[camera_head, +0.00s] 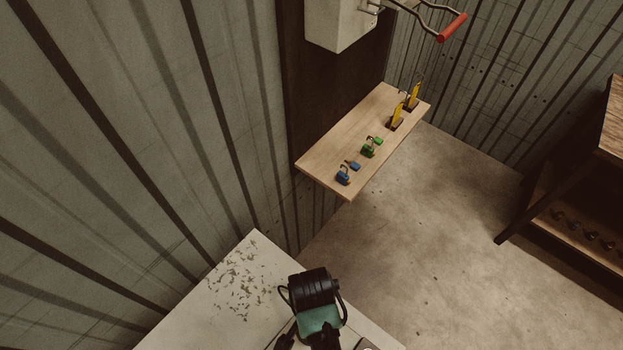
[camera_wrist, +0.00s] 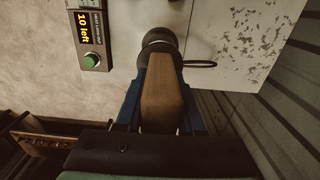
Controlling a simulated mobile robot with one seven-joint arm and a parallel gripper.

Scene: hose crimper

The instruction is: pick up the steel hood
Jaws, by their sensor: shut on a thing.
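My gripper (camera_wrist: 160,76) shows in the wrist view, its two blue fingers shut on a brown, wood-coloured piece (camera_wrist: 161,100). This piece runs up to a dark round part (camera_wrist: 160,40) just beyond the fingertips. I cannot tell whether the brown piece and the dark round part are one thing, or whether either is the steel hood. In the head view, only my black and green arm shows at the bottom; its fingers cannot be made out.
A pale bench top (camera_head: 225,300) carries scattered dark flecks. A box with a "10 left" display (camera_wrist: 90,25) and a green button (camera_wrist: 91,61) is at left in the wrist view. A wooden shelf (camera_head: 330,165) holds small blue, green and yellow items. A red-handled lever (camera_head: 452,27) juts out above it.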

